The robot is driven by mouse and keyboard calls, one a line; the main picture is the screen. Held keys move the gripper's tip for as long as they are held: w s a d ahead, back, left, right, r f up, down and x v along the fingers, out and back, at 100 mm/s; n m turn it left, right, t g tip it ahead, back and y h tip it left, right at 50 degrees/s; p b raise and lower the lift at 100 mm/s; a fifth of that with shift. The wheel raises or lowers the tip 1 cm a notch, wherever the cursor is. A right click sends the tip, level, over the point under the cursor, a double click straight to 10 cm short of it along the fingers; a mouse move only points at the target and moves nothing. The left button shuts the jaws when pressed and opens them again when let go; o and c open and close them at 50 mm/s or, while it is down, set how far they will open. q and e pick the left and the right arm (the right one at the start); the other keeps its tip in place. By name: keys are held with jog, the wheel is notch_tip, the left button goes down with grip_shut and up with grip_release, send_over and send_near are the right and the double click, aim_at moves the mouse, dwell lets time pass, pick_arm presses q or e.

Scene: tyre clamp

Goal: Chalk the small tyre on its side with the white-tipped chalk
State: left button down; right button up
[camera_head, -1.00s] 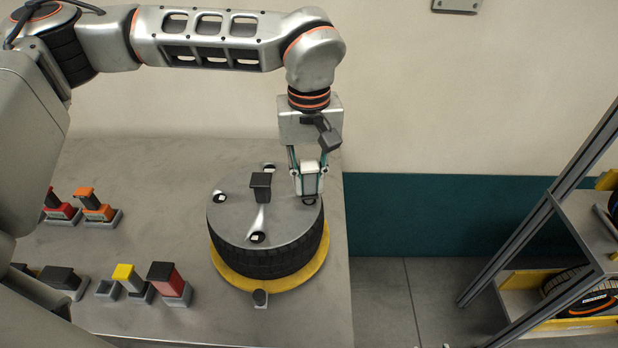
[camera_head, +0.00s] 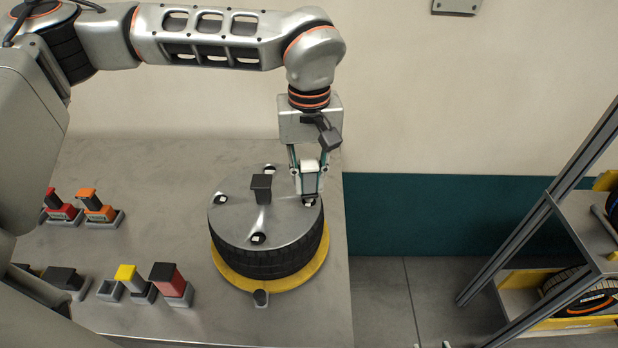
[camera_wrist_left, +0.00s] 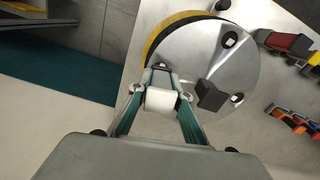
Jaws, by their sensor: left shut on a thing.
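A black tyre (camera_head: 270,262) lies flat on a yellow ring (camera_head: 226,266) on the table. A silver disc (camera_head: 236,221) covers its top, with a dark block (camera_head: 261,183) at its middle and small white-marked knobs near its rim. My left gripper (camera_head: 309,188) points down over the disc's right rim, just above the knob (camera_head: 309,202) there. It is shut on a white block (camera_wrist_left: 160,99) in the left wrist view; whether this is the white-tipped chalk I cannot tell. The contact between the gripper and the knob is unclear. My right gripper is not in view.
Red-and-black (camera_head: 166,279), yellow (camera_head: 126,272) and dark (camera_head: 62,279) blocks stand in holders at the front left, with an empty holder (camera_head: 109,291) beside the yellow one. Orange (camera_head: 95,205) and red (camera_head: 57,206) pieces stand behind. A shelf with tyres (camera_head: 588,300) is at the right.

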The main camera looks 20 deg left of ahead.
aim_at(308, 163)
pick_arm(q)
jog(key=shift+r+p, duration=1.55)
jog(key=shift+r, duration=0.6)
jog(key=shift+f, duration=0.1)
